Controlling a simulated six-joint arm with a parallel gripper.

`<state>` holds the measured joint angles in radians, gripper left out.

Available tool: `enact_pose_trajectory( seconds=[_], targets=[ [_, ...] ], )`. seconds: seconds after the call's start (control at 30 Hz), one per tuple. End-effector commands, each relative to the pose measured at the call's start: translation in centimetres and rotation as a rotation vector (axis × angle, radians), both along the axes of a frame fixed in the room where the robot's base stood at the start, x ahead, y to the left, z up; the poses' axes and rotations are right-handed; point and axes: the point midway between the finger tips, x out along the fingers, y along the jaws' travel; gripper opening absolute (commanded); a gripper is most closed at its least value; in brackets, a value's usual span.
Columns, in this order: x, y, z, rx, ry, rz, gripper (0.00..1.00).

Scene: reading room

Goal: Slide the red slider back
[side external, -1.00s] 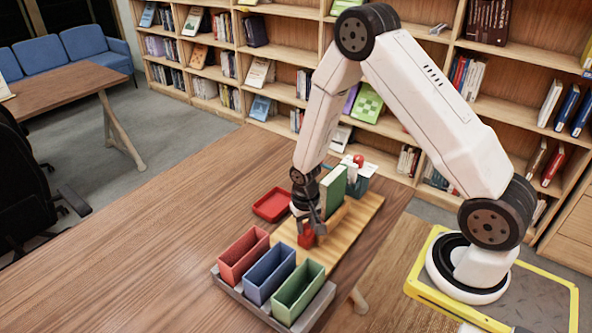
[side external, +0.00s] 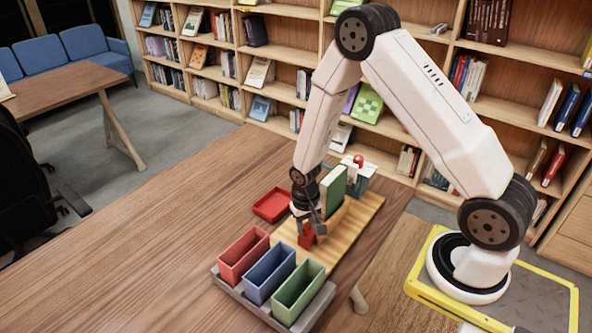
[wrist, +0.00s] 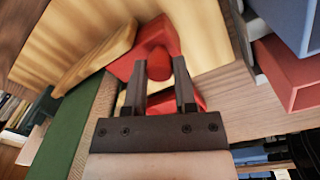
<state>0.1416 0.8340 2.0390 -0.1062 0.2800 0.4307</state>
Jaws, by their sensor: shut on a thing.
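The red slider (side external: 306,238) sits on a light wooden board (side external: 283,236), near its front end beside the coloured bins. In the wrist view the slider's red body (wrist: 154,38) has a round red knob (wrist: 158,66) on it. My gripper (side external: 311,224) points down at the slider. In the wrist view my gripper's (wrist: 159,80) two fingers stand on either side of the knob, shut on it. The fingers and arm hide part of the slider in the side view. A green book (side external: 333,188) stands upright on the board just behind the slider.
Red (side external: 243,263), blue (side external: 269,281) and green (side external: 299,300) bins stand in a grey tray at the front. A red tray (side external: 272,205) lies left of the board. A teal holder (side external: 357,184) stands at the back end. The table's left side is clear.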

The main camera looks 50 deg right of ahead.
Motion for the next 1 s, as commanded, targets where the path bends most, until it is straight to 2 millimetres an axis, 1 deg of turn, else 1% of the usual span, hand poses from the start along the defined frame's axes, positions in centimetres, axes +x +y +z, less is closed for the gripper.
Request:
enact_pose_trajectory(
  seconds=[0.17,0.27,0.37,0.5,0.63,0.77,1.0],
  targets=[
    [0.0,0.1,0.0,0.0,0.001,0.001,0.0],
    [0.0,0.6,0.0,0.0,0.001,0.001,0.0],
    [0.0,1.7,0.1,0.0,0.0,0.004,0.0],
    [0.0,3.6,0.0,0.0,0.0,0.005,0.0],
    [0.0,5.0,0.1,0.0,0.0,0.005,0.0],
    [0.0,5.4,0.1,0.0,0.0,0.001,0.0],
    [0.0,5.4,0.1,0.0,0.0,0.001,0.0]
  ],
)
